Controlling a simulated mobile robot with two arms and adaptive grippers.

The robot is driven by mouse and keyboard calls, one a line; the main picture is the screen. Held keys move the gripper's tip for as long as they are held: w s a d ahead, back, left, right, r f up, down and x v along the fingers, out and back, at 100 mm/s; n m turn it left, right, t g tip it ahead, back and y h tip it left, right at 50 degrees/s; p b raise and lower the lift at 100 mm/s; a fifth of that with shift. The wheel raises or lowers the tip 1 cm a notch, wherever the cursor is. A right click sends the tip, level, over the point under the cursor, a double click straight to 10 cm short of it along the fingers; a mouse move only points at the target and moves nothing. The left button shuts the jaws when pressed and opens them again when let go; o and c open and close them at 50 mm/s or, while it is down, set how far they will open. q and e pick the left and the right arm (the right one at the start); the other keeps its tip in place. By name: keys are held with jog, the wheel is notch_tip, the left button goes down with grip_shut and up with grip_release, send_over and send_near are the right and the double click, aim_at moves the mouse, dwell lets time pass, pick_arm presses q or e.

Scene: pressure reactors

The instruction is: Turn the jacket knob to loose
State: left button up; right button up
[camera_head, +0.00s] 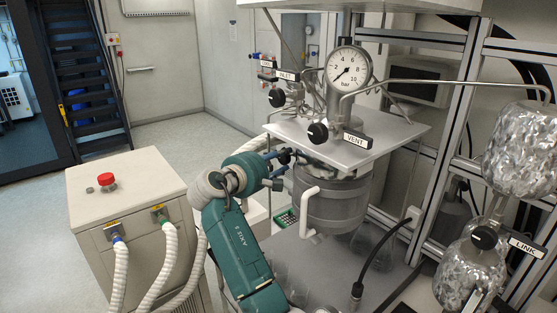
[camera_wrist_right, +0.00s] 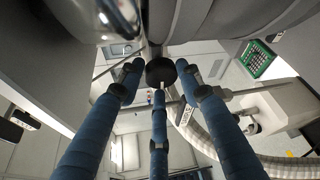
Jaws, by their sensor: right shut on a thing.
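The jacket knob (camera_head: 284,157) is a small black knob on the left side of the grey vessel jacket (camera_head: 332,205), under the square metal plate. In the right wrist view the round black knob (camera_wrist_right: 160,70) sits between my three blue fingers, with a small pale mark on its lower edge. My right gripper (camera_head: 279,168) comes in from the lower left and is shut on the knob; its fingertips also show in the right wrist view (camera_wrist_right: 159,78). The fingers partly hide the knob in the head view. My left gripper is not in view.
A pressure gauge (camera_head: 349,68) and black knobs labelled INLET and VENT (camera_head: 317,133) stand above the plate (camera_head: 395,133). A white handle (camera_head: 308,205) sticks out from the jacket close to my right arm. A cabinet (camera_head: 135,215) with a red button stands left. Foil-wrapped vessels (camera_head: 520,148) stand right.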

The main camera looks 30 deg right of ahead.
jog(key=shift+r, duration=0.1)
jog(key=o, duration=0.8)
jog(key=shift+o, duration=0.2)
